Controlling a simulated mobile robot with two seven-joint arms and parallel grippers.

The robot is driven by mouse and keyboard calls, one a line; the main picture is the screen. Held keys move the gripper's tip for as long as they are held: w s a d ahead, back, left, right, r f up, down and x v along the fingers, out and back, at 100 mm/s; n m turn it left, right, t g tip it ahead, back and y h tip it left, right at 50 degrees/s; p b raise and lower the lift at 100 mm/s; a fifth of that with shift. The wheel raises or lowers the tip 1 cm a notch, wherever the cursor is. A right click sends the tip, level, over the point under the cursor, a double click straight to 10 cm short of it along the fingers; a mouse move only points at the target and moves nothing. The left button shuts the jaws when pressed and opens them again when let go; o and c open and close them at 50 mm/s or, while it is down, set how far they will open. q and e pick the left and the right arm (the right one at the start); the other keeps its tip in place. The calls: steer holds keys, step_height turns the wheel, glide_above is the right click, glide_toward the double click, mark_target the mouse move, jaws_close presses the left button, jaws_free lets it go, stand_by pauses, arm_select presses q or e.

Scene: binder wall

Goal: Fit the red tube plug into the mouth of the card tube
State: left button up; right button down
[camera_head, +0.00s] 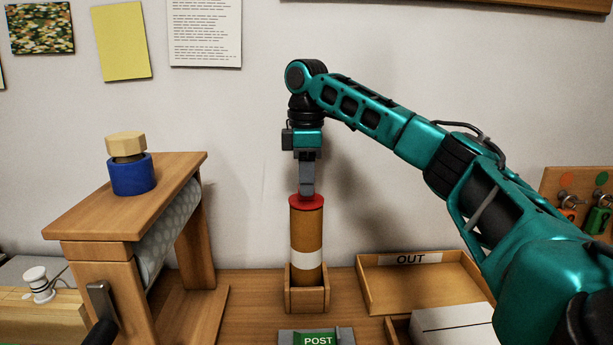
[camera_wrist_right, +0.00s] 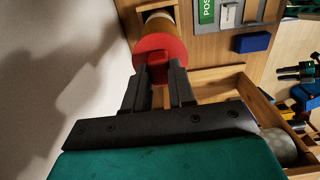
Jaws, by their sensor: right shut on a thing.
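The card tube (camera_head: 306,234) is brown with a white band and stands upright in a small wooden holder (camera_head: 307,299). The red tube plug (camera_head: 307,202) is at the tube's top, its flange over the mouth. My right gripper (camera_head: 307,192) points straight down over it. In the right wrist view my right gripper (camera_wrist_right: 162,70) is shut on the small red grip of the plug (camera_wrist_right: 152,48), and the wide red disc covers the end of the tube (camera_wrist_right: 160,24). Whether the flange rests fully on the rim I cannot tell. My left gripper is not in view.
A wooden stand (camera_head: 140,200) with a bubble-wrap roll and a blue tape roll (camera_head: 132,175) is at left. An OUT tray (camera_head: 415,292) lies right of the tube. A green POST item (camera_head: 317,339) lies in front. A key board (camera_head: 580,200) is at far right.

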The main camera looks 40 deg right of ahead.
steer(key=shift+f, duration=0.25)
steer(key=c, duration=0.9)
jaws_free()
steer(key=shift+o, duration=0.2)
steer(key=shift+r, duration=0.1)
step_height(320, 180, up, 13)
steer(key=shift+p, duration=0.35)
steer(key=shift+f, duration=0.2)
